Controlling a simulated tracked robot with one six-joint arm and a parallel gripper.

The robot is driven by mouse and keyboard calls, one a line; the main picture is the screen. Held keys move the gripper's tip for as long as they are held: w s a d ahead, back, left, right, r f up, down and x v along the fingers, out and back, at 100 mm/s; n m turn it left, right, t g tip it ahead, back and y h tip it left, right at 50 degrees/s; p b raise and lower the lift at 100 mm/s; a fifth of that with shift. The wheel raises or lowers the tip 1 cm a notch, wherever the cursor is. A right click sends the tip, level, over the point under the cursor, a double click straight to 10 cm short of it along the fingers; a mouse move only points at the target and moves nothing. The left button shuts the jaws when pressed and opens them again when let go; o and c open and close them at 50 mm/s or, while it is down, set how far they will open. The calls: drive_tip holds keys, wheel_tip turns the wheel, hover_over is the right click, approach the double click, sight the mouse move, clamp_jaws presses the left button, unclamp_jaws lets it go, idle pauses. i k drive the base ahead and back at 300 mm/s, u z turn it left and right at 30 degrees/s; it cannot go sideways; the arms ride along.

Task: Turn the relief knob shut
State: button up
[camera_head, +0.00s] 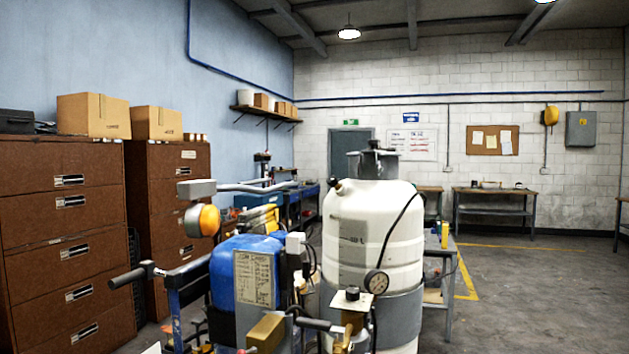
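The line striper stands right in front of me, with a white paint tank (375,235) and a blue engine cover (243,270). Below and left of the gauge is a brass fitting with a grey square top and a dark knob (352,293). A small dark knob (335,185) also sits at the tank's upper left shoulder. I cannot tell which is the relief knob, or how far either is turned. My gripper is not in view.
The striper's handlebar (133,277) with a black grip juts left, and an orange lamp (202,220) stands above it. Brown drawer cabinets (62,240) line the left. A workbench (494,205) stands at the back wall. Open floor (540,300) lies to the right.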

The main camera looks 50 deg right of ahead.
sight(332, 181)
drive_tip(key=z, duration=0.1)
drive_tip(key=i, duration=0.9)
drive_tip(key=z, duration=0.1)
